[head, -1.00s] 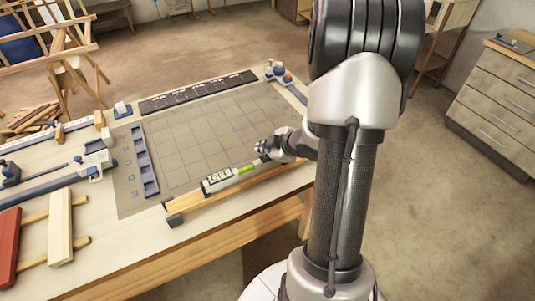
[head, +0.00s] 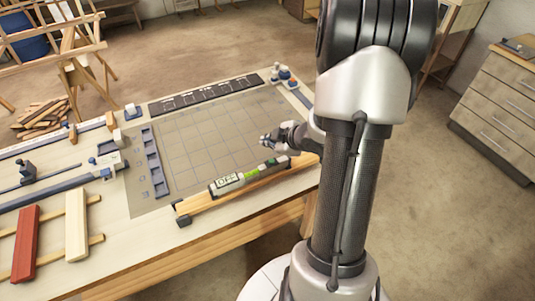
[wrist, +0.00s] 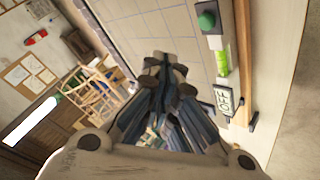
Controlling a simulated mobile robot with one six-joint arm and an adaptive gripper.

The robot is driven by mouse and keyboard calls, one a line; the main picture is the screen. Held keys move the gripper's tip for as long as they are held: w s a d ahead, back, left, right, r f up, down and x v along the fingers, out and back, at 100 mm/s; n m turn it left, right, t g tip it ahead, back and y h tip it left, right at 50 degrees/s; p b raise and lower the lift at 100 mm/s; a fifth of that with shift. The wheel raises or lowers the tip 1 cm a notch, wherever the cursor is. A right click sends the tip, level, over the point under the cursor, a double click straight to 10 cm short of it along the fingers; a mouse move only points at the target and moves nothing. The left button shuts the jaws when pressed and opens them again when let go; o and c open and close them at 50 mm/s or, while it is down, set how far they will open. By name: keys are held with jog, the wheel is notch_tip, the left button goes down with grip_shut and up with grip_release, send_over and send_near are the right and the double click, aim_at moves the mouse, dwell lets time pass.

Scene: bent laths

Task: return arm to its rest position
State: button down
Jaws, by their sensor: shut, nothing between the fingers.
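My gripper (head: 268,139) is above the right front part of the grey gridded mat (head: 205,135), behind the wooden lath at the bench's front edge. In the wrist view my gripper (wrist: 165,62) points away from the camera with its fingers together and nothing between them. My arm's large links cover the right side of the bench in the head view. A level with a display and a green vial (head: 250,174) lies along the front lath (head: 205,202). The level also shows in the wrist view (wrist: 222,62), right of my gripper, apart from it.
A red board (head: 26,243) and a pale board (head: 76,225) lie on strips at the left. A blue-grey tray (head: 152,164) stands at the mat's left edge. A dark slotted strip (head: 205,94) runs along its back. Drawers (head: 495,115) stand at the far right, with free floor before them.

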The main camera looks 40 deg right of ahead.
jog(key=s+a+r+m+g+h+b, duration=0.15)
jog(key=a+r+m+h, duration=0.35)
jog(key=r, duration=0.8)
jog(key=s+a+r+m+g+y, duration=0.1)
jog(key=s+a+r+y, duration=0.1)
jog(key=s+a, duration=0.7)
jog(key=s+a+r+m+g+y, duration=0.2)
jog(key=s+a+y, duration=0.1)
jog(key=s+a, duration=0.6)
jog(key=a, duration=0.3)
jog(key=shift+s+m+b, duration=0.25)
jog(key=shift+m+b, duration=0.05)
jog(key=shift+b, duration=0.1)
